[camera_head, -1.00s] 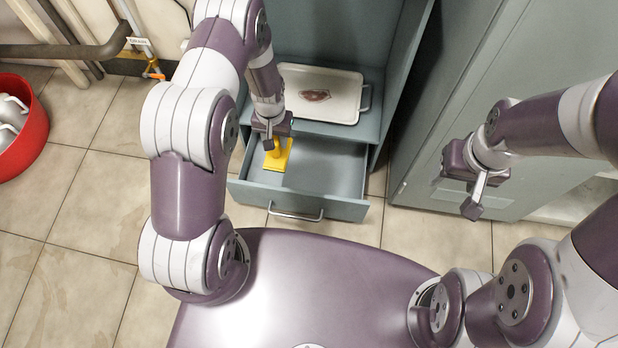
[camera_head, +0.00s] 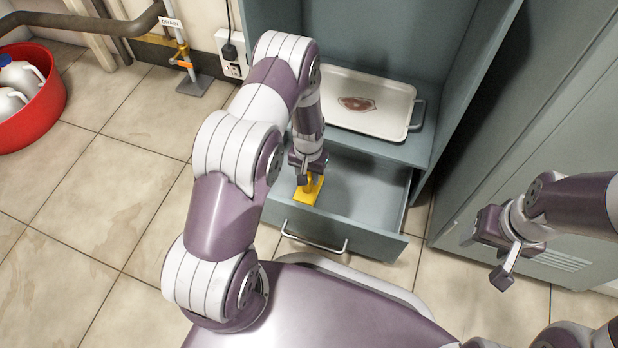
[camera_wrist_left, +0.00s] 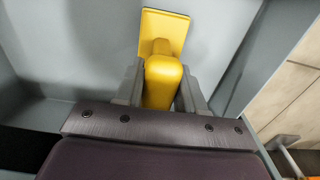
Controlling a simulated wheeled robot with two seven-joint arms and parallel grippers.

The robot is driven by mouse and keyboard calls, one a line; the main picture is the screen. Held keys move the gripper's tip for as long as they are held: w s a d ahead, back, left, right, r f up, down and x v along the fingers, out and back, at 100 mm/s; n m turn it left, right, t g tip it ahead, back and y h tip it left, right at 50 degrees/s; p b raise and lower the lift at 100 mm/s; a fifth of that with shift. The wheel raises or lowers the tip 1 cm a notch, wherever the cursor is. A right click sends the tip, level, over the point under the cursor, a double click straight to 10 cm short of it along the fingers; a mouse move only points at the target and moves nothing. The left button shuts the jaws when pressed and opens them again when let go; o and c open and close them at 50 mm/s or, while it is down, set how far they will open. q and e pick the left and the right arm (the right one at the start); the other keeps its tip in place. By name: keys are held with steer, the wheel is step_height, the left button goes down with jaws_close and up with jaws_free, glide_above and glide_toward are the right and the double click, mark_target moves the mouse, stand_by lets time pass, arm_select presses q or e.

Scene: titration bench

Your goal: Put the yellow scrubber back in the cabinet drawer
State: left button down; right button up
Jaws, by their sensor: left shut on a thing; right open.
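The yellow scrubber (camera_head: 308,192) is at the left end of the open cabinet drawer (camera_head: 378,240), inside its walls. My left gripper (camera_head: 305,178) reaches down into the drawer and is shut on the scrubber's handle. In the left wrist view the scrubber's handle (camera_wrist_left: 163,82) sits between both fingers, with its flat square pad (camera_wrist_left: 176,25) beyond, close to the drawer's floor. I cannot tell whether the pad touches the floor. My right gripper (camera_head: 504,277) is open and empty, right of the drawer, in front of the grey cabinet side.
A white tray (camera_head: 345,112) with a reddish-brown mark lies on the shelf above the drawer. A red tub (camera_head: 45,112) with white jugs stands on the floor at left. A drain pipe (camera_head: 80,20) and a wall socket (camera_head: 232,68) are behind. The drawer's right part is empty.

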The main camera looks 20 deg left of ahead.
arm_select(q)
steer(key=c, duration=0.7)
jaws_free()
steer(key=s+d+r+p, duration=0.1)
steer(key=s+r+p, duration=0.15)
steer(key=r, duration=0.75)
steer(key=s+d+r+t+p, duration=0.1)
steer(key=s+r+p, duration=0.15)
steer(key=r, duration=0.65)
steer(key=s+d+r+p, duration=0.1)
steer(key=s+r+p, duration=0.15)
steer(key=r, duration=0.75)
steer(key=shift+m, duration=0.4)
steer(key=s+r, duration=0.1)
steer(key=s, duration=0.1)
steer(key=s+r, duration=0.2)
steer(key=s, duration=0.1)
steer(key=s+r+p, duration=0.1)
steer(key=s+r, duration=0.1)
steer(key=shift+s+d+r, duration=0.2)
steer(key=shift+s+r, duration=0.05)
steer(key=shift+s, duration=0.15)
